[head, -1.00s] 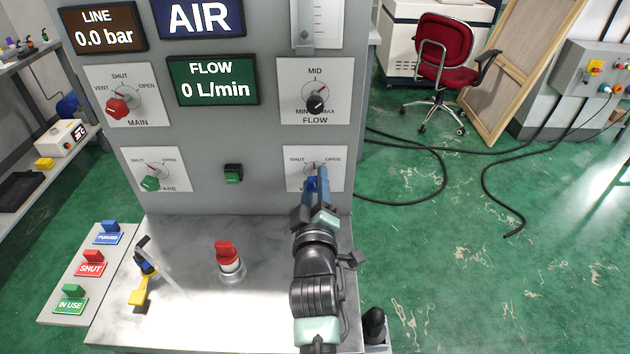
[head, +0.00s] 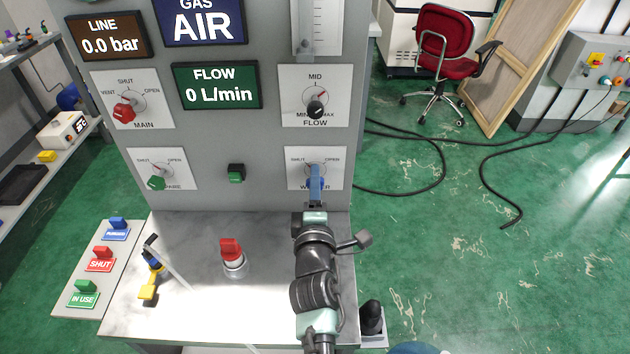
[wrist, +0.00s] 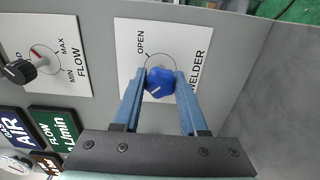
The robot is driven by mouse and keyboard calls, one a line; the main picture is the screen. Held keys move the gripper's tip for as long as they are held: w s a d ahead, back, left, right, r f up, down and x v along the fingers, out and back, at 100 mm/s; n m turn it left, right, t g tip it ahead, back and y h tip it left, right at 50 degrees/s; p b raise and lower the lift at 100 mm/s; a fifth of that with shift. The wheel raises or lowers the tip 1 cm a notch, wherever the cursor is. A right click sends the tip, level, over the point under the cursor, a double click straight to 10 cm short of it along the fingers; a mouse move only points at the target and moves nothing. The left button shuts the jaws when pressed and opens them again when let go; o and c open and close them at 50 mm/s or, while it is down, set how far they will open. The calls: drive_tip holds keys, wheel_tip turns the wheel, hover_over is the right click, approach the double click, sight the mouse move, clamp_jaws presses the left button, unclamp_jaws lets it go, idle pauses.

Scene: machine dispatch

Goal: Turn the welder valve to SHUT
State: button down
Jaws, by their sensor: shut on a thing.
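The welder valve is a blue knob (wrist: 160,82) on a white plate (wrist: 125,60) marked OPEN and WELDER in the wrist view. A pale mark on the knob points to the lower left, away from OPEN. SHUT is not readable in the wrist view; it shows on the plate (head: 332,180) in the head view. My gripper (wrist: 159,85) has its two blue fingers on either side of the knob and is shut on it. In the head view my gripper (head: 315,178) covers most of the knob.
Above the welder plate is the FLOW dial (head: 315,108). The green spare valve (head: 156,183) and red main valve (head: 124,112) are to the left. A red-topped post (head: 231,250) stands on the bench. Colored tags (head: 100,262) lie at the left.

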idle(0.4)
drive_tip(key=shift+c, duration=2.2)
unclamp_jaws()
drive_tip(key=shift+s, duration=0.1)
drive_tip(key=s+p, duration=0.8)
drive_tip(key=s, duration=0.4)
drive_tip(key=shift+s+p, duration=0.4)
